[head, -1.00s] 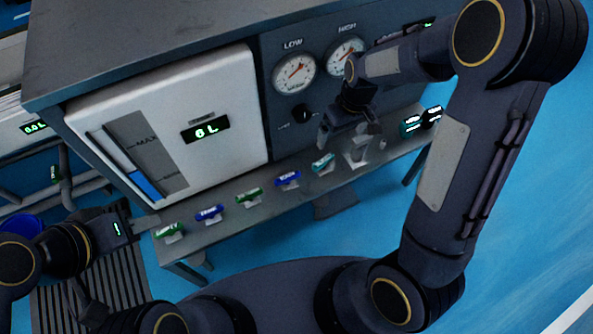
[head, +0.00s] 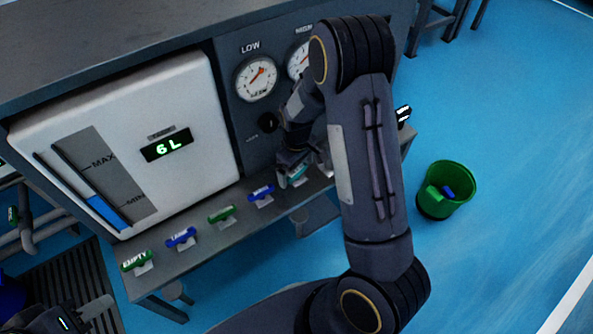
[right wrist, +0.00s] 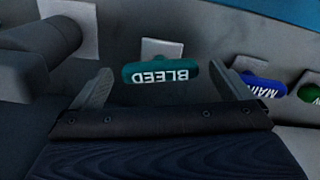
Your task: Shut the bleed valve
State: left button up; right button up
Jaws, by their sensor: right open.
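The bleed valve's teal handle, lettered BLEED (right wrist: 160,73), stands between the spread fingers of my right gripper (right wrist: 163,86) in the right wrist view. Both fingers look apart from the handle. In the head view the teal handle (head: 297,174) is partly covered by my right gripper (head: 293,162), which is open over it. My left gripper (head: 97,309) is at the lower left corner, away from the valves; its finger gap cannot be made out.
The blue MAIN handle (right wrist: 262,86) is beside the bleed handle. More handles line the shelf, ending at the green EMPTY handle (head: 137,262). A black knob (head: 268,122) is on the gauge panel. A green bin (head: 447,190) stands on the floor at right.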

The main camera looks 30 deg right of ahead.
aim_at(297, 170)
jog(key=shift+f, duration=0.2)
jog(key=shift+c, duration=0.2)
jog(key=c, duration=0.9)
jog(key=shift+r+m+p, duration=0.15)
jog(key=shift+m+p, duration=0.5)
jog(key=shift+m, duration=0.35)
jog(key=shift+c, duration=0.2)
jog(key=shift+m, duration=0.6)
jog(key=o, duration=1)
notch_tip(297, 170, up, 7)
jog(key=p, duration=0.3)
jog(key=shift+f, duration=0.2)
jog(key=shift+r, duration=0.45)
